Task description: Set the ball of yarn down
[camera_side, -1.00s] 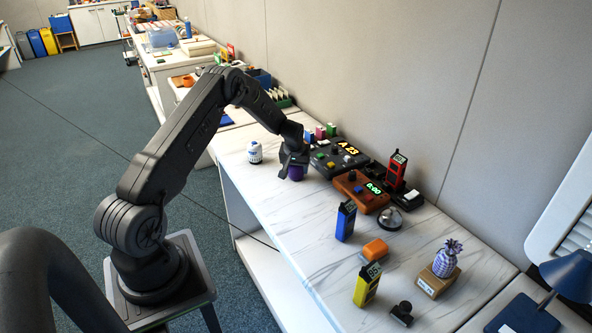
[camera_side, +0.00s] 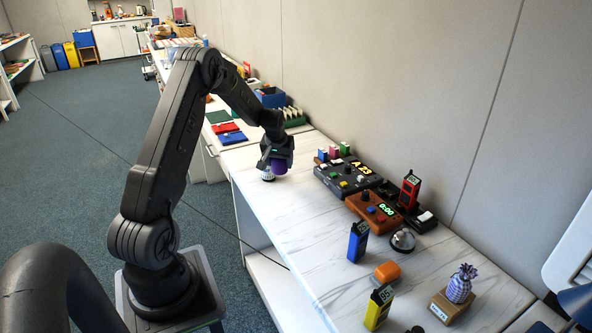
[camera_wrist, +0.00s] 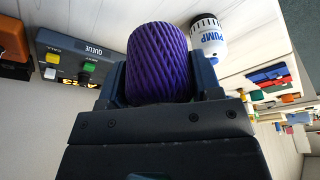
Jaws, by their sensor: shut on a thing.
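The ball of yarn (camera_wrist: 158,62) is purple with wound strands and sits between my jaws in the wrist view. In the side view the yarn (camera_side: 281,166) shows as a purple patch under my gripper (camera_side: 274,160). My gripper is shut on it above the near half of the white marbled bench (camera_side: 262,205). Whether the yarn touches the bench is hard to tell.
A black console (camera_side: 342,177) and an orange-brown timer box (camera_side: 371,208) lie to the right. Bench front is clear.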

